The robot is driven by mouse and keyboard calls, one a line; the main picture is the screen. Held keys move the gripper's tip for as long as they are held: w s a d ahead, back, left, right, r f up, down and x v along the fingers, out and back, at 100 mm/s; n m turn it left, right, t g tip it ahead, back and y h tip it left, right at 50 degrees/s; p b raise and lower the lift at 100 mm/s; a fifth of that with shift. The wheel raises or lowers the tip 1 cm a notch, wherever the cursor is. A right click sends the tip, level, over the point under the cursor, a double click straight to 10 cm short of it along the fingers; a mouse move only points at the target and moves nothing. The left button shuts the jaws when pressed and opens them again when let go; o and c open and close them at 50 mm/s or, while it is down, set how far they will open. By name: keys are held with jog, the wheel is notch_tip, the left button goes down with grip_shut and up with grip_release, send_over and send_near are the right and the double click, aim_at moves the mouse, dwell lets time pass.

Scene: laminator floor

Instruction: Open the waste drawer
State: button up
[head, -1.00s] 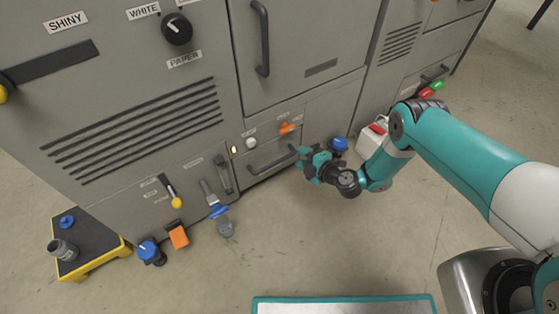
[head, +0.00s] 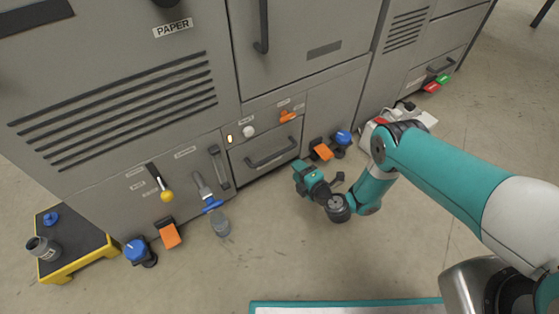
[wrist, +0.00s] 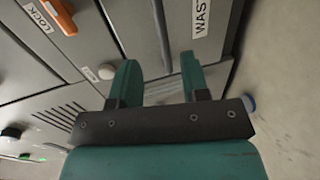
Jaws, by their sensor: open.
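The waste drawer (head: 262,164) is low in the grey machine and has a dark bar handle (head: 270,153). It looks shut, though a small gap would be hard to see. My gripper (head: 298,166) is in front of its right side, apart from the handle, open and empty. In the wrist view my two teal fingers (wrist: 158,72) point at the drawer front. The handle bar (wrist: 162,35) shows beyond and between their tips, beside a partly cut-off WASTE label (wrist: 201,14). An orange lever (head: 288,117) sits above the drawer; it also shows near a LOCK label in the wrist view (wrist: 58,15).
A white button (head: 249,131) and a lit indicator (head: 229,139) are above the drawer. The floor before the drawer is open.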

aim_at(281, 154)
jog(key=w+b, duration=0.1)
jog(key=b, duration=0.4)
jog(key=w+a+f+b, duration=0.1)
jog(key=b, duration=0.4)
jog(key=shift+w+a+f+b, duration=0.1)
jog(key=shift+a+f+b, duration=0.05)
jog(key=shift+a+b, duration=0.15)
jog(key=shift+r+b+x, duration=0.2)
jog(key=shift+b+x, duration=0.75)
jog(key=shift+x, duration=1.2)
jog(key=shift+r+b+x, duration=0.15)
jog(key=shift+b+x, duration=0.8)
jog(key=shift+x, duration=1.15)
jog(key=shift+w, duration=0.1)
grip_shut()
